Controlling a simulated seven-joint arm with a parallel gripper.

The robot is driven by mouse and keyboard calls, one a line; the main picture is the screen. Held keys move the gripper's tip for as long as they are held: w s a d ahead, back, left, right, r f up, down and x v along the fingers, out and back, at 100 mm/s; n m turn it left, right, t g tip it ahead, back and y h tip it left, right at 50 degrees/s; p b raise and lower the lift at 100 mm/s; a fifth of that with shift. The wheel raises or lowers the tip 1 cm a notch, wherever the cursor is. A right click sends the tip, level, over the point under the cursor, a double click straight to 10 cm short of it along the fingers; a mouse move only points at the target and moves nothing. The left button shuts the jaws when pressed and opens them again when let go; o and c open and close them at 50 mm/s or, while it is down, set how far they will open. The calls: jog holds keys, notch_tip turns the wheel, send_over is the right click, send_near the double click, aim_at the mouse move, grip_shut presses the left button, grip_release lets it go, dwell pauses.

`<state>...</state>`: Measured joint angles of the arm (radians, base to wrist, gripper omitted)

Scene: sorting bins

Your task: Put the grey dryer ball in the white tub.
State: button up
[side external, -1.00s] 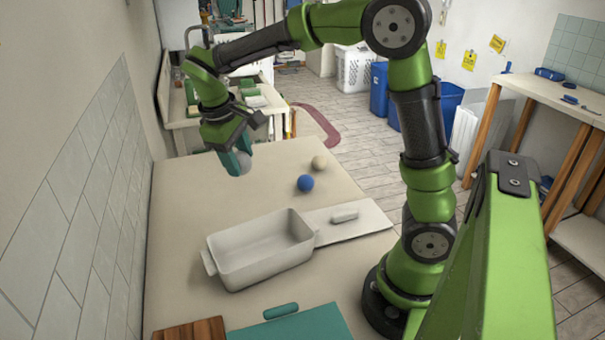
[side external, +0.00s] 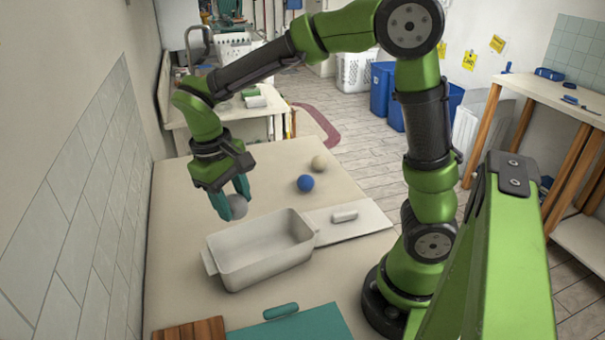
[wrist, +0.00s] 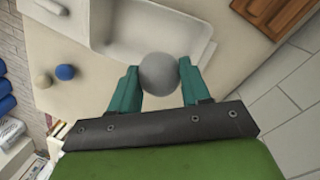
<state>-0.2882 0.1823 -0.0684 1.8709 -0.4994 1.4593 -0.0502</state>
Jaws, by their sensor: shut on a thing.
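The grey dryer ball (side external: 237,206) is held between the teal fingers of my gripper (side external: 232,200), which is shut on it. The ball also shows in the wrist view (wrist: 159,73), between the fingertips. The white tub (side external: 268,275) stands on the table, empty as far as I can see. In the side view my gripper and the ball are above the table, just behind the tub's far left side. In the wrist view the tub (wrist: 203,53) lies just beyond the ball, and the ball covers a little of its near edge.
A blue ball (side external: 305,183) and a cream ball (side external: 319,162) lie behind the tub to the right. A white lid (side external: 360,226) with a handle is at the tub's right. A teal lid (side external: 300,325) and a wooden board (side external: 190,331) lie in front. A tiled wall borders the left.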

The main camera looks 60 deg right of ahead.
notch_tip(320, 180, down, 12)
jog(key=shift+r, duration=0.1)
dwell(0.5)
jog(key=o, duration=1.1)
jog(key=shift+o, duration=0.2)
jog(key=shift+r, duration=0.1)
notch_tip(320, 180, up, 17)
jog(key=w+a, duration=0.2)
jog(key=shift+f, duration=0.2)
